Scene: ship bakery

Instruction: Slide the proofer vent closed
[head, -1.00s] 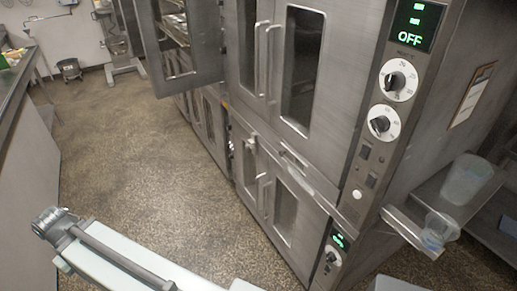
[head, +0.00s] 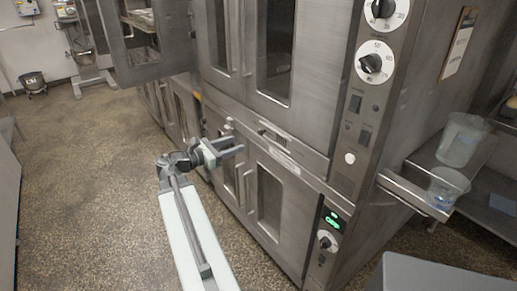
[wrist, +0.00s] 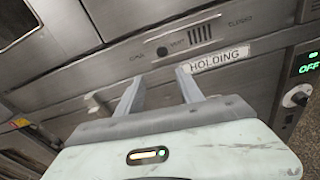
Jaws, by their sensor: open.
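The proofer vent (wrist: 200,35) is a row of dark upright slots in the steel band between the upper and lower doors. The words OPEN, VENT and CLOSED run above it from left to right. A small dark round knob (wrist: 162,51) sits left of the slots, nearer the OPEN end. In the head view the vent (head: 276,138) lies just right of my gripper (head: 239,148). My gripper is open and empty. In the wrist view its two fingers (wrist: 160,76) point toward the band, below the knob, apparently apart from it.
A HOLDING label (wrist: 220,56) sits under the vent. Lower door handles (head: 244,182) stick out near my gripper. An upper door (head: 135,45) stands open at the back left. A shelf with clear containers (head: 463,140) juts out at right. The floor (head: 90,190) at left is clear.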

